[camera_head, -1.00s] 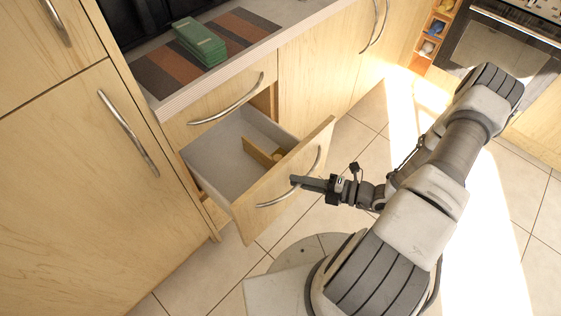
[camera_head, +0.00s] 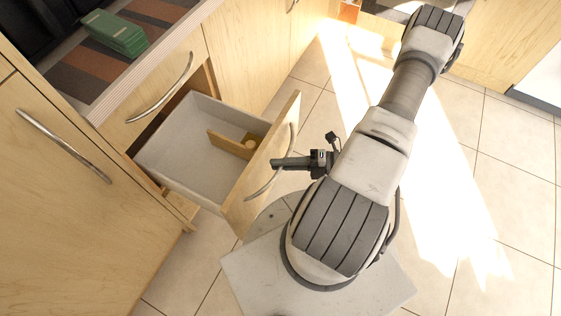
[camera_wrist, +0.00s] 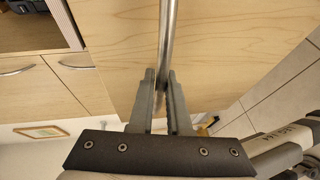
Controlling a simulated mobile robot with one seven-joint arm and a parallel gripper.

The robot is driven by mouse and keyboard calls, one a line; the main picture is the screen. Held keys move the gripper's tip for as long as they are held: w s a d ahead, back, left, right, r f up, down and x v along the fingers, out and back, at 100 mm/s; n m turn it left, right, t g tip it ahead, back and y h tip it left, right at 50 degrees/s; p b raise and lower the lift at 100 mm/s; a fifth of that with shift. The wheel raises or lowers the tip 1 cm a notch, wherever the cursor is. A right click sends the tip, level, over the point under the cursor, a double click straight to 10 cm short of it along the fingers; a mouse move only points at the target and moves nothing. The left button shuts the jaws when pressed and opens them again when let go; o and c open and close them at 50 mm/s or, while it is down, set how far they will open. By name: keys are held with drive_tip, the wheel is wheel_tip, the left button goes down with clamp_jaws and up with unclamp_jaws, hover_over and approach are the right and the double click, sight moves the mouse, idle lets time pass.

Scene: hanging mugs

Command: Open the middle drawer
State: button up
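The middle drawer (camera_head: 190,155), grey inside with a pale wood front, stands pulled well out from below the closed top drawer (camera_head: 150,92). Its curved metal handle (camera_head: 262,187) is on the front and runs as an upright bar in the wrist view (camera_wrist: 167,40). My gripper (camera_head: 275,163) is at the handle; in the wrist view its two grey fingers (camera_wrist: 159,78) close around the bar from both sides. Inside the drawer are a wooden divider (camera_head: 228,145) and a small round wooden thing (camera_head: 250,142).
A green box (camera_head: 113,33) lies on a striped mat (camera_head: 150,12) on the counter. A cabinet door with a metal handle (camera_head: 62,145) is at the left. Tiled floor (camera_head: 510,180) is open at the right.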

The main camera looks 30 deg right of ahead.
sight(266, 155)
drive_tip(key=o, duration=0.4)
drive_tip(key=shift+r, duration=0.25)
wheel_tip(266, 155, up, 4)
drive_tip(key=shift+w+r+p, duration=0.1)
drive_tip(key=shift+r+p, duration=0.1)
drive_tip(key=shift+p, duration=0.65)
drive_tip(key=s+d+r, duration=0.2)
drive_tip(key=d, duration=0.1)
drive_tip(key=s+d+r+p, duration=0.1)
drive_tip(key=s+d+r, duration=0.1)
drive_tip(key=s, duration=0.1)
drive_tip(key=s+d+r, duration=0.2)
drive_tip(key=s+d, duration=0.1)
drive_tip(key=shift+s+d+r+p, duration=0.1)
drive_tip(key=shift+d+p, duration=0.2)
